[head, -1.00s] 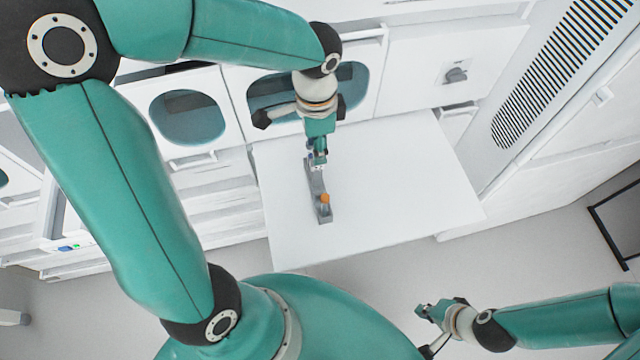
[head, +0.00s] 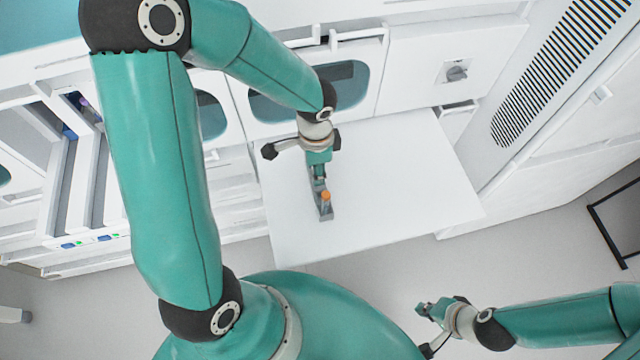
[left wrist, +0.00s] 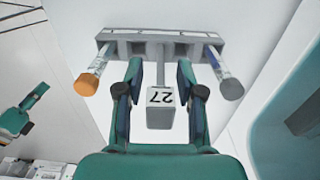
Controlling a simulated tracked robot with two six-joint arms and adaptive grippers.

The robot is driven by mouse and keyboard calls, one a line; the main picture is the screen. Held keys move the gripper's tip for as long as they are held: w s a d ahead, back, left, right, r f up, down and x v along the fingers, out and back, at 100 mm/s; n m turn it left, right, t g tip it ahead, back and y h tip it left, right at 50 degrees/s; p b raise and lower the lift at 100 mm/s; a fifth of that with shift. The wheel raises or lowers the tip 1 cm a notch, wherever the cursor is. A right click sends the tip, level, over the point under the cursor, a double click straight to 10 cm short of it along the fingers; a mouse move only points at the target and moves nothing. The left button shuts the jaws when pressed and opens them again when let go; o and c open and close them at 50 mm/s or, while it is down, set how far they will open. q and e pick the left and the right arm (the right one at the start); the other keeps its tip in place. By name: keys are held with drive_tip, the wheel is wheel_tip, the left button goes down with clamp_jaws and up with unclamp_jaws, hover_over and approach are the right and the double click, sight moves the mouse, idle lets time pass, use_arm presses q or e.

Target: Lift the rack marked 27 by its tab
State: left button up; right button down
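The rack marked 27 (left wrist: 132,45) is a grey bar on the white table. It holds an orange-capped tube (left wrist: 88,83) at one end and a grey-capped tube (left wrist: 230,88) at the other. Its tab (left wrist: 160,115) is a block with "27" upside down in the left wrist view. My left gripper (left wrist: 160,68) is open, one finger on each side of the tab's stem, with gaps visible. In the head view the left gripper (head: 319,184) hides part of the rack (head: 327,213). My right gripper (head: 427,310) is away from the table at lower right; its fingers are too small to judge.
The white table (head: 405,190) is clear around the rack, mostly to the right. Behind it stand white cabinets with dark windows (head: 345,80) and a knob panel (head: 456,71). Slots with blue and green lights (head: 70,243) are at left.

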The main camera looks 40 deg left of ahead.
use_arm(q)
clamp_jaws()
drive_tip(key=shift+r, duration=0.15)
idle(0.4)
